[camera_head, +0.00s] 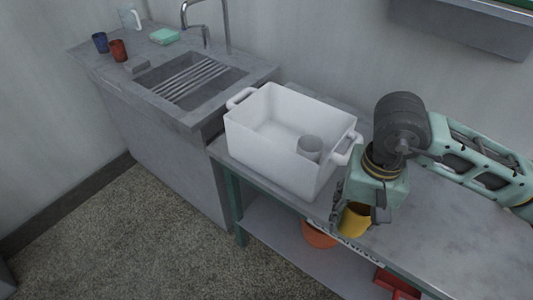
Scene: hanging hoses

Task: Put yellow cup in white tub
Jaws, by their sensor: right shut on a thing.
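The yellow cup (354,221) is held in my right gripper (357,217), which is shut on it at the front edge of the grey table, just right of the white tub. The gripper hides part of the cup. The white tub (268,151) stands at the left end of the table and has a handle at each end. A grey cup (310,148) stands inside the tub near its right end. My left gripper is not in view.
A sink counter (200,117) with a faucet (206,25) stands left of the table, carrying a blue cup (100,42), a red cup (118,50) and a green sponge (164,36). An orange bowl (319,236) is on the lower shelf. The table's right part is clear.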

